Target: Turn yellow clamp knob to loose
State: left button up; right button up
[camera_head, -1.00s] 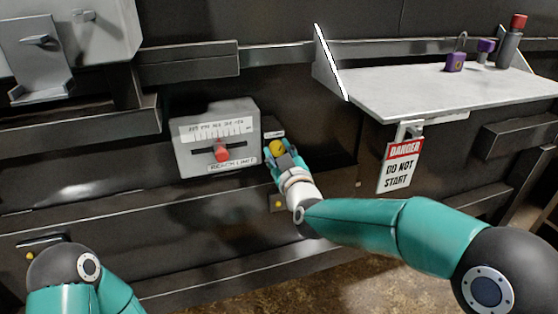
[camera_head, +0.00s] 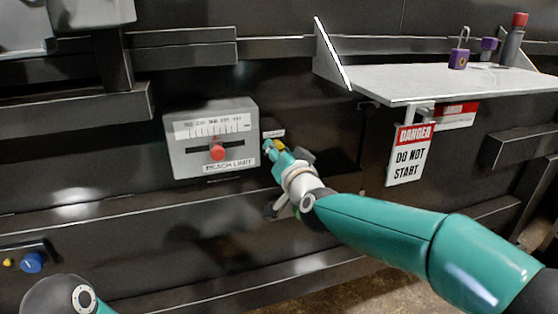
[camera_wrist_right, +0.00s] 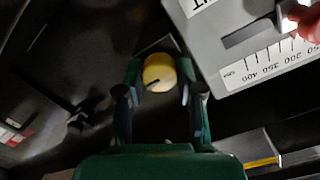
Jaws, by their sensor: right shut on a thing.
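The yellow clamp knob (camera_head: 280,144) sits on the dark panel just right of the grey reach limit box (camera_head: 178,156). My right gripper (camera_head: 274,149) reaches it from the lower right, and its teal fingers hide most of the knob. In the right wrist view the round yellow knob (camera_wrist_right: 159,72) lies between the two fingertips of my right gripper (camera_wrist_right: 160,82), with a dark mark on its face. The fingers are shut on it. My left gripper is out of view; only part of my left arm shows at the bottom left.
The reach limit box has a red slider (camera_head: 218,153). A white shelf (camera_head: 420,82) at the right carries a purple padlock (camera_head: 458,60) and a red-capped bottle (camera_head: 511,45). A danger sign (camera_head: 409,155) hangs below it. A blue knob (camera_head: 32,262) is at the lower left.

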jog(key=shift+f+m+b, duration=0.15)
jog(key=shift+m+b, duration=0.55)
jog(key=shift+m, duration=0.5)
jog(key=shift+d, duration=0.1)
jog(key=o, duration=1.2)
jog(key=shift+c, duration=0.2)
jog(key=shift+s, duration=0.1)
jog(key=v, duration=1.1)
jog(key=shift+s+d, duration=0.15)
jog(key=shift+s, duration=0.15)
